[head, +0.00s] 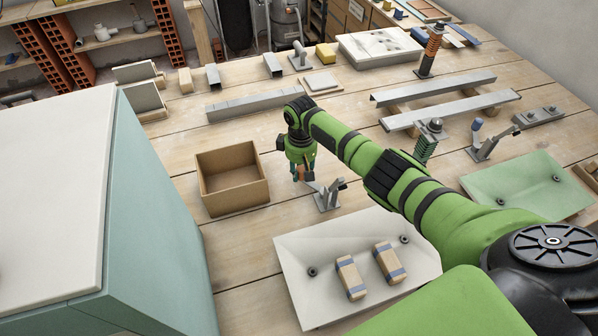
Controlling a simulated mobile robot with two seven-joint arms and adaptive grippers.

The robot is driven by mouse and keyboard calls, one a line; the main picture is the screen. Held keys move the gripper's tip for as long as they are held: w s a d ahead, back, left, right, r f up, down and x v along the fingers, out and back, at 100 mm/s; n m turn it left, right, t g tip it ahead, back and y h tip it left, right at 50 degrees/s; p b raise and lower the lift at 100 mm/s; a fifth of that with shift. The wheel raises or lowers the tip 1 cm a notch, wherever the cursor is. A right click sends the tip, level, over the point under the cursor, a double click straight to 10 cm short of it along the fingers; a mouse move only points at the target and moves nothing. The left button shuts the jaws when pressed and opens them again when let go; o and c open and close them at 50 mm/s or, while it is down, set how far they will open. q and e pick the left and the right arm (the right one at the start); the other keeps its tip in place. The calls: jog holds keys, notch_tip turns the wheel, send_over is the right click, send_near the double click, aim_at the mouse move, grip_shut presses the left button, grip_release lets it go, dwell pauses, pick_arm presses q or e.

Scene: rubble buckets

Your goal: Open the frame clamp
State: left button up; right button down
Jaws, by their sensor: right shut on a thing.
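The frame clamp (328,197) is a small grey metal toggle clamp on the wooden table, just behind a pale panel. Its lever runs up and left to my right gripper (303,177). My right gripper points down between the open cardboard box and the clamp body. It is shut on the clamp's handle end, which the fingers mostly hide. A second clamp (487,146) with a blue-grey knob stands farther right. My left gripper is out of view.
The open box (232,178) stands left of the gripper. A pale panel (320,255) with two strapped wooden blocks lies in front. A green panel (528,185) lies at right. Metal channels (435,88) lie behind my arm. A teal cabinet (160,215) fills the left foreground.

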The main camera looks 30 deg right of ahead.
jog(key=shift+s+d+f, duration=0.1)
jog(key=shift+d, duration=0.2)
jog(key=c, duration=1)
grip_release()
jog(key=shift+o, duration=0.2)
jog(key=shift+a+r, duration=0.15)
jog(key=shift+r, duration=0.25)
notch_tip(320, 180, up, 11)
jog(key=shift+r, duration=0.15)
